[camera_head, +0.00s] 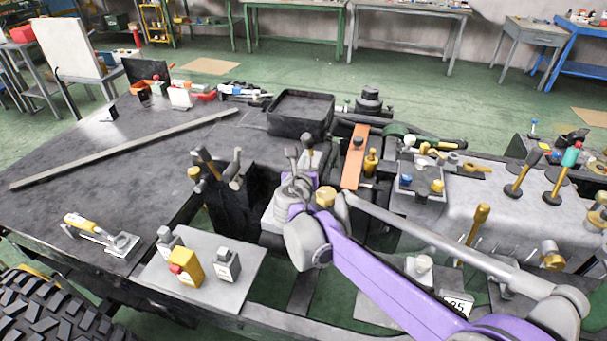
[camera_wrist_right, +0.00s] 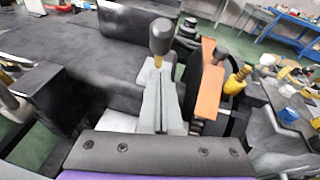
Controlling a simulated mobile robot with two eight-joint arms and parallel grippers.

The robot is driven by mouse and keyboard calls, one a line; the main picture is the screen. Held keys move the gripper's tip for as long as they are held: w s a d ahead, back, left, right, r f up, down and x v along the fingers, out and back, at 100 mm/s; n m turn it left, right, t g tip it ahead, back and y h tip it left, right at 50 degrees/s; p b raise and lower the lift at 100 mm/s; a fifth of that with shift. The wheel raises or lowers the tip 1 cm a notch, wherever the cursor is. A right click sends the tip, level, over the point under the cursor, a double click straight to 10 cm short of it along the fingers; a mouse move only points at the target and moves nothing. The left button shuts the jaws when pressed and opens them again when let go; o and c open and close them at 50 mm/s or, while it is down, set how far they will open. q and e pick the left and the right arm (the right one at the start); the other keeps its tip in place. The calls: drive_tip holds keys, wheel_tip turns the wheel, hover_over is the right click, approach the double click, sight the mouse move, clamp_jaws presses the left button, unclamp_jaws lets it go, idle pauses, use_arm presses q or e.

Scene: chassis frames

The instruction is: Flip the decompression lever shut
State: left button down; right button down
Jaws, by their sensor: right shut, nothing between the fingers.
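A short lever with a dark rounded knob (camera_wrist_right: 162,37) on a brass stem stands upright in the right wrist view, just beyond the fingertips. I take it to be the decompression lever, though no label shows. A dark knob (camera_head: 307,140) also stands up beside the gripper in the head view. My right gripper (camera_wrist_right: 164,85) is shut and empty, with its grey fingers close to the stem. Whether they touch it I cannot tell. The lever's base is hidden behind the fingers. In the head view my purple right arm hides much of the area below the gripper. My left gripper is not in view.
An orange plate (camera_head: 355,157) and a brass-yellow fitting (camera_head: 371,163) stand right of the gripper. A black tray (camera_head: 300,112) is behind it. Upright levers (camera_head: 206,160) rise from a dark housing on the left. The dark deck at far left has free room.

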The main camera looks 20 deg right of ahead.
sight(309, 145)
drive_tip(key=shift+w+d+r, duration=0.15)
drive_tip(key=shift+w+r, duration=0.2)
drive_tip(key=shift+w, duration=0.15)
drive_tip(key=shift+w+d+r, duration=0.15)
drive_tip(key=shift+w+r, duration=0.15)
drive_tip(key=shift+w, duration=0.2)
drive_tip(key=shift+r, duration=0.15)
